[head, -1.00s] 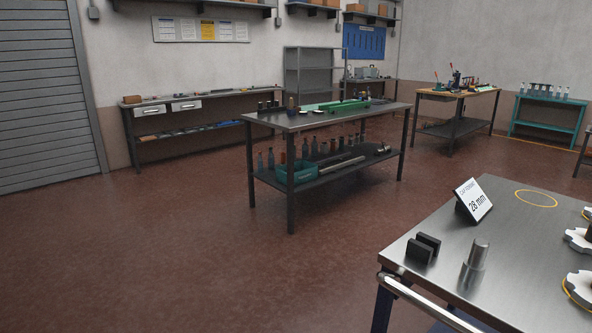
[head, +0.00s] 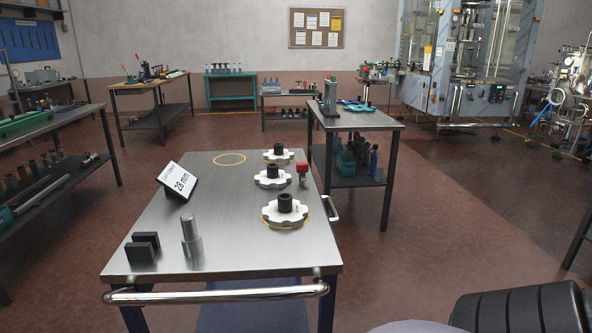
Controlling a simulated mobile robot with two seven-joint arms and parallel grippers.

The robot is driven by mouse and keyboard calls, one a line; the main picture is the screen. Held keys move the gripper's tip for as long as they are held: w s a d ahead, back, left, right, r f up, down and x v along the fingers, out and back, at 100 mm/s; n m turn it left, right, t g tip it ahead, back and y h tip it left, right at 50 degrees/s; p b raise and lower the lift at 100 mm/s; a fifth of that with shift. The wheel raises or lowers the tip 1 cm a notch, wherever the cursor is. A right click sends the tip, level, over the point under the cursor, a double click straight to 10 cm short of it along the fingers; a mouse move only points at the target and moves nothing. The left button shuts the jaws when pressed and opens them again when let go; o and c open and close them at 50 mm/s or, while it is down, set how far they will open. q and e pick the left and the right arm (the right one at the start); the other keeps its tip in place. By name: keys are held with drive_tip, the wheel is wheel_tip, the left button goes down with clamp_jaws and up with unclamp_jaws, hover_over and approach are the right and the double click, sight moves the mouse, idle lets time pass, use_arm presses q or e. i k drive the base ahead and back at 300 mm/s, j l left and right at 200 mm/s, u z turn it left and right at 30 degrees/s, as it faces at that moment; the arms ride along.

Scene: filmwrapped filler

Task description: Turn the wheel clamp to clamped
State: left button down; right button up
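I cannot make out a part that is clearly the wheel clamp in the head view. Several white lobed wheels with black hubs lie on the steel cart top (head: 225,190). The nearest wheel (head: 285,212) sits over a yellow ring mark, with a middle wheel (head: 272,177) and a far wheel (head: 278,153) behind it. A small red-topped part (head: 302,172) stands at the cart's right edge. The tall glass-fronted filling machine (head: 470,60) stands at the back right, too far away to read its small parts. Neither gripper is in view.
The cart also holds a "28 mm" sign (head: 175,181), black blocks (head: 142,246) and a metal post (head: 191,240). Its push handle (head: 215,293) faces me. A second steel table (head: 360,118) stands behind it. Open floor (head: 440,220) lies to the right, towards the machine.

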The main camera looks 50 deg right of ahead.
sight(302, 168)
drive_tip(key=z, duration=1.75)
drive_tip(key=i+l+z, duration=0.2)
drive_tip(key=l+z, duration=0.2)
drive_tip(key=i+l+z, duration=0.25)
drive_tip(key=l+z, duration=0.2)
drive_tip(key=i+l+z, duration=0.65)
drive_tip(key=z, duration=0.15)
drive_tip(key=i+l+u, duration=0.1)
drive_tip(key=i+u, duration=0.2)
drive_tip(key=i, duration=0.15)
drive_tip(key=i+l+u, duration=0.35)
drive_tip(key=i+j+u, duration=0.1)
drive_tip(key=u, duration=0.25)
drive_tip(key=i+u, duration=0.55)
drive_tip(key=u, duration=0.15)
drive_tip(key=i+j+u, duration=0.15)
drive_tip(key=i+u, duration=0.65)
drive_tip(key=k+j, duration=0.05)
